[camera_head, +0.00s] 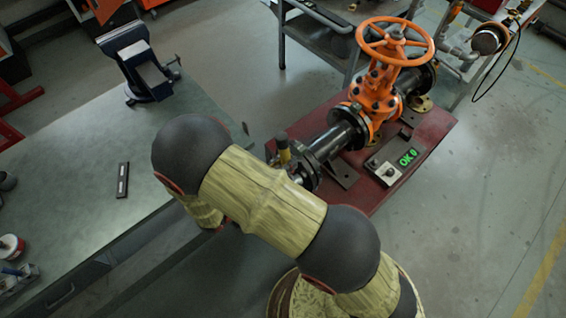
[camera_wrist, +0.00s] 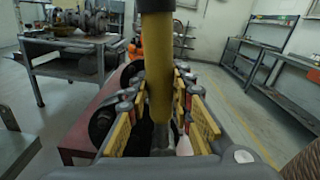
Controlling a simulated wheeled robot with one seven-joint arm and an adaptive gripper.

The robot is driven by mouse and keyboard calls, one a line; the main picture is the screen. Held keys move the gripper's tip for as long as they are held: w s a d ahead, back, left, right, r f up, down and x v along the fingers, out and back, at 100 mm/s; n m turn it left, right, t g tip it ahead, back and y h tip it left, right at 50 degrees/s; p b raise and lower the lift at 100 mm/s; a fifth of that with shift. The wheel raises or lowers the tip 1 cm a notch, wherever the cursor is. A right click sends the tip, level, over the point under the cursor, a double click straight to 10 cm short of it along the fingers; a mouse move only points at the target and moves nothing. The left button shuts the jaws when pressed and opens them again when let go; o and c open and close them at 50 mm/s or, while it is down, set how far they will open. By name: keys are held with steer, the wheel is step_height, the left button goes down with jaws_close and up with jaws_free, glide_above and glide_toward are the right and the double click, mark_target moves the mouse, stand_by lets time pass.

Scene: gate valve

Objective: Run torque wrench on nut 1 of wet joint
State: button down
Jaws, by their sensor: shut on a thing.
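My gripper (camera_wrist: 160,112) is shut on a tool with a yellow shaft and black end, which looks like the torque wrench (camera_wrist: 158,62). The shaft stands upright between the yellow finger pads in the wrist view. In the head view the wrench (camera_head: 284,154) shows beside the near end of the pipe, and my arm hides most of the gripper. The dark flanged joint (camera_head: 338,137) with bolts is on the pipe by the orange gate valve (camera_head: 377,88). I cannot tell which nut is nut 1, or whether the wrench's working end touches one.
The pipe and valve stand on a red base (camera_head: 435,124). A grey box with a green "OK 0" display (camera_head: 405,158) sits on it. A grey bench (camera_head: 85,205) with a vise (camera_head: 146,72) is at left. Open floor lies at right.

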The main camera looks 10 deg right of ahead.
steer(key=shift+p+x, duration=0.35)
steer(key=shift+x, duration=0.85)
steer(key=shift+w+d+r+p, duration=0.15)
steer(key=shift+d+p, duration=0.05)
steer(key=shift+p, duration=0.2)
stand_by(1.0)
